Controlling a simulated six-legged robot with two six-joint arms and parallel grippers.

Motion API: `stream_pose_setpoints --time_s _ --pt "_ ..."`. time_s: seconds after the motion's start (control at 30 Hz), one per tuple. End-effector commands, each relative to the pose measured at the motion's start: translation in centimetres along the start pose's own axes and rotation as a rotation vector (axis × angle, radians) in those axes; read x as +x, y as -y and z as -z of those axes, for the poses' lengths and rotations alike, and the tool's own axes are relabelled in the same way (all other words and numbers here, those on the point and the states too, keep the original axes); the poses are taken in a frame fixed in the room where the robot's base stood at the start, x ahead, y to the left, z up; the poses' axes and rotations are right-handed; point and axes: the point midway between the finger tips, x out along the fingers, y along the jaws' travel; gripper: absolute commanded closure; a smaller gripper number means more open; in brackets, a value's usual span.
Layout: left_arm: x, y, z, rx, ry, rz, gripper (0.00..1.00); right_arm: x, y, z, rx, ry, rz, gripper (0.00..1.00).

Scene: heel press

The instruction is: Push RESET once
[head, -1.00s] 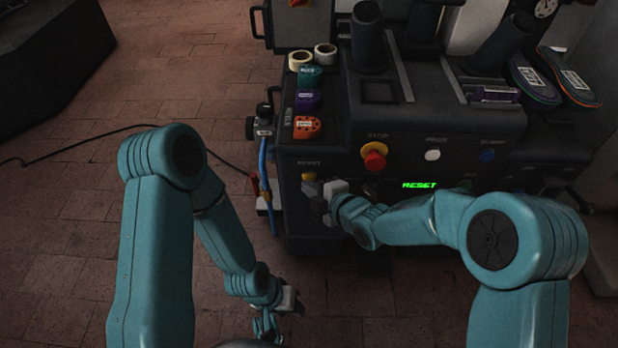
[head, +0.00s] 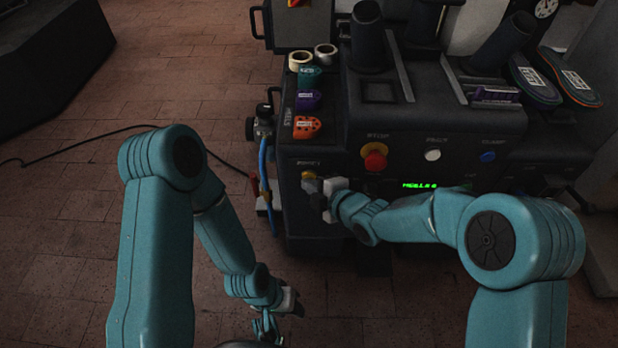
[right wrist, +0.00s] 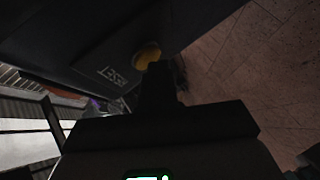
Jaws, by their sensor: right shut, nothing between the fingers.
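The yellow RESET button (head: 308,175) is at the left of the dark machine's front panel, under a small label. My right gripper (head: 313,186) is shut and empty, with its tip at the button, partly covering it. In the right wrist view the dark fingers (right wrist: 158,85) reach up to the yellow button (right wrist: 147,55), and the RESET label (right wrist: 111,76) shows beside it. I cannot tell how far the button is pressed in. A green lit display (head: 420,185) shows text too blurred to read. My left gripper (head: 268,325) hangs low at the front, its jaws unclear.
A red STOP button (head: 375,156) on a yellow base, a white button (head: 432,155) and a blue button (head: 488,156) sit to the right on the panel. A blue hose (head: 264,170) hangs at the machine's left side. The brick floor at left is mostly clear.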

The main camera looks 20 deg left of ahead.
Motion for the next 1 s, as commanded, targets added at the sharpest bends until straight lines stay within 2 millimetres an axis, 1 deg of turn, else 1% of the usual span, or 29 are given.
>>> stream_pose_setpoints --time_s 0.27,0.57,0.87,1.0 --pt "0.1 0.0 0.0 0.0 0.0 0.0 0.58 -0.1 0.0 0.0 0.001 0.001 -0.002 1.0" --pt "1.3 0.5 0.0 0.0 0.0 0.0 0.58 -1.0 0.9 0.7 0.0 0.001 -0.002 1.0" --pt "1.2 0.5 0.0 0.0 0.0 0.0 0.58 -1.3 0.9 0.9 0.001 0.001 -0.001 1.0" --pt "1.8 0.6 0.0 0.0 0.0 0.0 0.58 -1.5 1.3 1.1 0.0 0.0 -0.001 1.0"
